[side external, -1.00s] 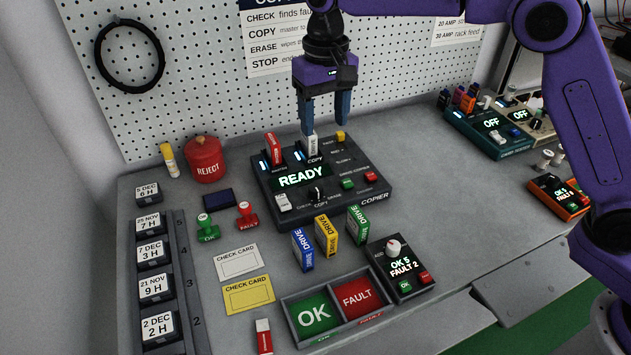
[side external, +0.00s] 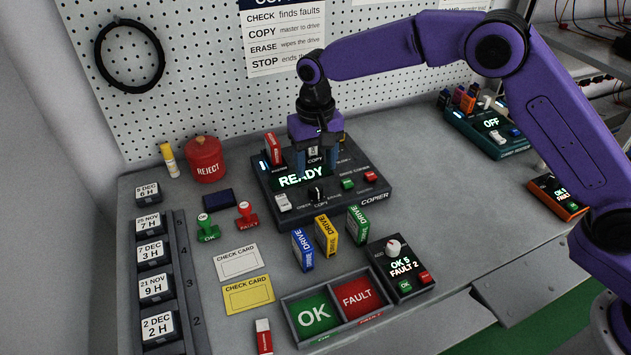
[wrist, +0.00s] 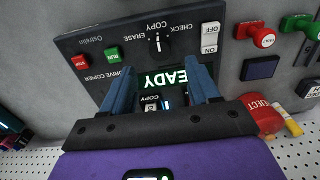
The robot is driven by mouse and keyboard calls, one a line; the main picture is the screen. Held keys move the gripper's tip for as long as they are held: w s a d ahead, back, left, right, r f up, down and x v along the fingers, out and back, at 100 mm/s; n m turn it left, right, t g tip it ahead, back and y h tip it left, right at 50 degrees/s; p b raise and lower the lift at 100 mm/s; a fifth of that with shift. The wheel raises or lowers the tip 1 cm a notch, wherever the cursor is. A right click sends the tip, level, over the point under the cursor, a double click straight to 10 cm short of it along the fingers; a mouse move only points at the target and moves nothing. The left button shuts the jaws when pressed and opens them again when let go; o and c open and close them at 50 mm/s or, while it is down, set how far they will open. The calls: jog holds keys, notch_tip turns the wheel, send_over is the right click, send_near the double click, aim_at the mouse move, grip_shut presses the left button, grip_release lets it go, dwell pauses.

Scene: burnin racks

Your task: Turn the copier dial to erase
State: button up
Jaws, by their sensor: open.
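The black copier (side external: 352,203) lies on the bench with its screen (side external: 303,177) reading READY. Its dial (side external: 317,194) is a small black knob near the front edge. In the wrist view the dial (wrist: 158,42) has a white mark that seems to line up with COPY, with ERASE (wrist: 136,34) and CHECK labels to either side. My gripper (side external: 317,168) is open above the copier, behind the dial, its blue fingers apart. In the wrist view my gripper (wrist: 161,68) has the screen between its fingers, with the dial ahead of the tips, untouched.
A red drive (side external: 273,148) stands in the copier beside my gripper, and a white-topped drive (side external: 313,153) shows between the fingers. A white switch (side external: 282,202) and green (side external: 348,183) and red (side external: 370,177) buttons flank the dial. Several coloured drives (side external: 327,236) stand in front.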

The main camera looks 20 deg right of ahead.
aim_at(315, 187)
jog(key=shift+f, duration=3.05)
jog(key=c, duration=1)
